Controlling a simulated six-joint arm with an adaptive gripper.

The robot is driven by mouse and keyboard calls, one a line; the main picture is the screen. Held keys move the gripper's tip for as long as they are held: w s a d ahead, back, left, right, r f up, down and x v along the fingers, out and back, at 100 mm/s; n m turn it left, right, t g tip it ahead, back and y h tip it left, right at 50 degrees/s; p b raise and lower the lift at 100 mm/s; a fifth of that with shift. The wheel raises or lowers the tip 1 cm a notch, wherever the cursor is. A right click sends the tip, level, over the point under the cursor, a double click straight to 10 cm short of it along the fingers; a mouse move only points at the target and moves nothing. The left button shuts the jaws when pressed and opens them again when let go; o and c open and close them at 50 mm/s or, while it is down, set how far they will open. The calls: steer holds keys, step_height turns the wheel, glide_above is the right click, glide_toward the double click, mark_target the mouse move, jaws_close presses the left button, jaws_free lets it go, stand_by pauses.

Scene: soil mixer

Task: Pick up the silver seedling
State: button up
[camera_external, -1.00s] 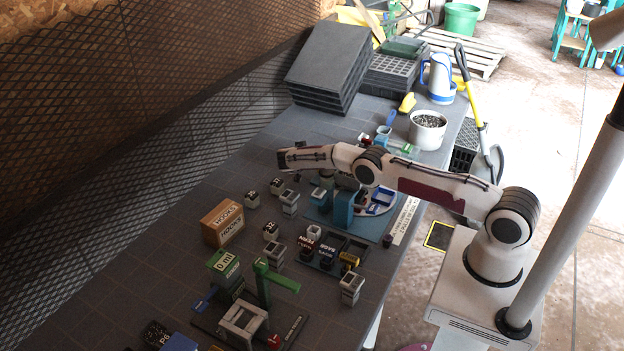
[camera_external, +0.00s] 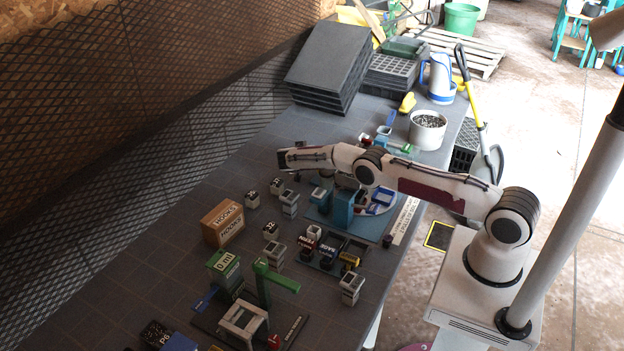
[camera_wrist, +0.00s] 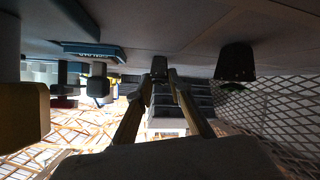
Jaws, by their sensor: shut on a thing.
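My gripper (camera_wrist: 161,82) has its two fingers close together in the wrist view. They are shut on a small dark grey thing (camera_wrist: 159,66) at their tips, which I take to be the silver seedling. It is in shadow, and its colour and details are hard to make out. In the external view my arm reaches left over the bench, and its end hides the fingers and the held thing.
A dark block (camera_wrist: 235,62) stands to the right of the fingers in the wrist view. In the external view, several small pale blocks (camera_external: 270,231), a brown box (camera_external: 222,222) and a blue board (camera_external: 362,229) are around my arm. Stacked black trays (camera_external: 328,65) stand at the back.

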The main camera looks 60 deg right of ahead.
steer(key=shift+r, duration=0.1)
step_height(320, 180, up, 10)
stand_by(0.9)
